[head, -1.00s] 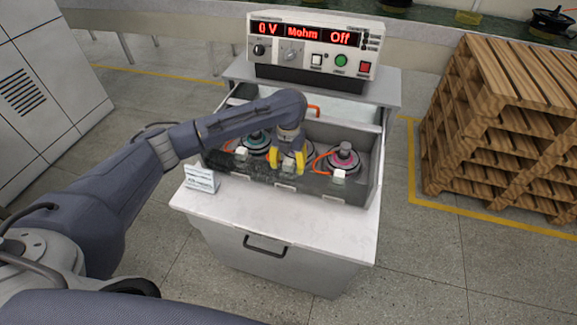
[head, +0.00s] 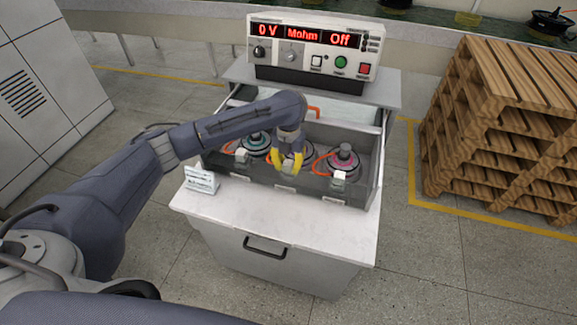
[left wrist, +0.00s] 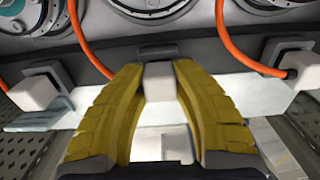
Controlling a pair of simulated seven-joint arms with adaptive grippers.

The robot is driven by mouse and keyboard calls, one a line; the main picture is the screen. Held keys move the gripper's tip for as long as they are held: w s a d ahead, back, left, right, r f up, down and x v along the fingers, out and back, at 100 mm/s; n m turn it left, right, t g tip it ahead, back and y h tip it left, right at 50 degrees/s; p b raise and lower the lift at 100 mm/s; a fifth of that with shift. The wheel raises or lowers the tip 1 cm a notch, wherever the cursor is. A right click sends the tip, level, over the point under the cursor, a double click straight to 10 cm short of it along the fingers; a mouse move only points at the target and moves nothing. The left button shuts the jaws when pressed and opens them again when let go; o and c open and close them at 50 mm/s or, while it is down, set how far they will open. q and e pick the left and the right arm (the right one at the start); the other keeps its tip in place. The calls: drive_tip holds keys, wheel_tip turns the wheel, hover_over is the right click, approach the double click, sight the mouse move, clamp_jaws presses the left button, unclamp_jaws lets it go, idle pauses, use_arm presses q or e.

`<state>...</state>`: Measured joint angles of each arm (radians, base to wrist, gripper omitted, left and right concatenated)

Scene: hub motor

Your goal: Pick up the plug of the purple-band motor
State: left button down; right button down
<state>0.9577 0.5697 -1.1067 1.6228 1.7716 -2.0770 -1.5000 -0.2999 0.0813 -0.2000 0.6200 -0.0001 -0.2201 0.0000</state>
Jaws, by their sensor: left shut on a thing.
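Three hub motors sit in a row in a grey bin: a teal-banded one (head: 255,142) at left, a pink-banded one (head: 343,158) at right, and a middle motor (head: 300,153) behind my gripper, its band mostly covered. My left gripper (head: 285,164) points down at the bin's front wall, in front of the middle motor. In the left wrist view its yellow fingers (left wrist: 160,100) are shut on the middle white plug (left wrist: 158,82). The left plug (left wrist: 40,92) and right plug (left wrist: 300,68) stand apart on either side. My right gripper is not in view.
The bin (head: 310,192) stands on a white cabinet top (head: 280,212) with clear room in front. A small white sign (head: 201,181) is at its left. A tester (head: 314,48) stands behind; pallets (head: 500,130) are at right. Orange cords (left wrist: 232,52) run near the fingers.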

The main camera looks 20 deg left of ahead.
use_arm(q)
wheel_tip(320, 180, up, 20)
drive_tip(key=shift+r, duration=0.2)
idle(0.6)
drive_tip(key=shift+r, duration=1.35)
wheel_tip(320, 180, up, 6)
hover_over(288, 162)
drive_tip(key=shift+f, duration=0.1)
idle(0.7)
drive_tip(key=shift+d, duration=0.1)
